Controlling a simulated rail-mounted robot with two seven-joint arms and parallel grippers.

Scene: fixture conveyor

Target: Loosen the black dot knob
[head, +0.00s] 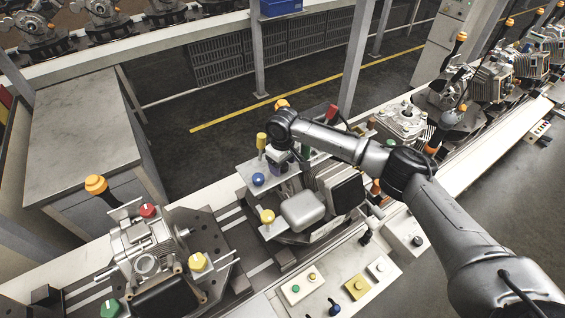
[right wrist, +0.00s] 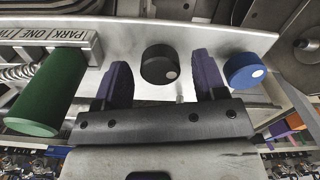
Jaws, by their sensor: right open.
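The black dot knob (right wrist: 160,64) is a short black cylinder with a pale dot on its face, on a light metal panel (right wrist: 215,38) in the right wrist view. My right gripper (right wrist: 162,72) is open. Its two purple-padded fingers stand left and right of the knob, with a visible gap on each side. I cannot tell how deep the fingertips reach. In the head view my right gripper (head: 282,158) points down at the fixture, and I cannot make out the knob there. My left gripper is not in view.
A green handle (right wrist: 48,92) lies left of the fingers, and a blue knob (right wrist: 244,70) sits close to the right finger. In the head view, a yellow knob (head: 267,216) is on the fixture, and a motor-like assembly (head: 150,245) stands at the left on the conveyor.

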